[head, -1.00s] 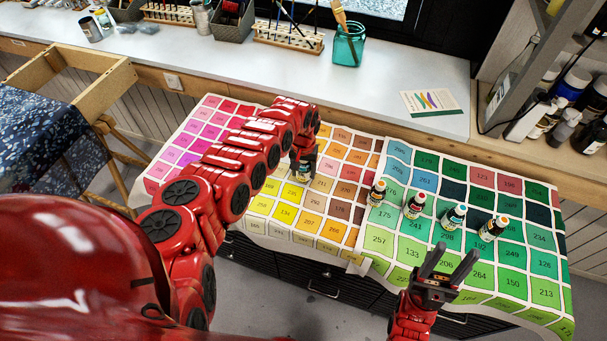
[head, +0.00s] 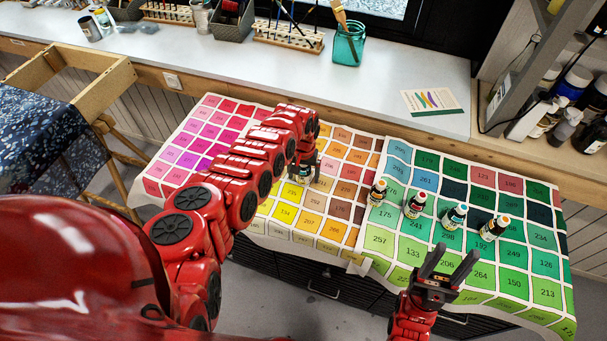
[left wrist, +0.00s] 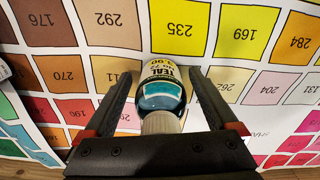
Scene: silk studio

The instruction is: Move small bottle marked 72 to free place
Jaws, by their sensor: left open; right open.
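A small bottle with a teal label band (left wrist: 161,92) is between the fingers of my left gripper (left wrist: 160,85) in the left wrist view. Its label reads TEAL with what looks like 72, and its pale cap faces the gripper's palm. The fingers are open, one on each side of the bottle; contact is not clear. In the head view my left gripper (head: 303,172) reaches down over the yellow squares of the colour chart, largely hiding that bottle. My right gripper (head: 450,262) is open and empty over the front of the green chart.
The yellow and brown chart (head: 335,222) around the left gripper is mostly bare. Shelves of bottles (head: 575,85) stand at the right.

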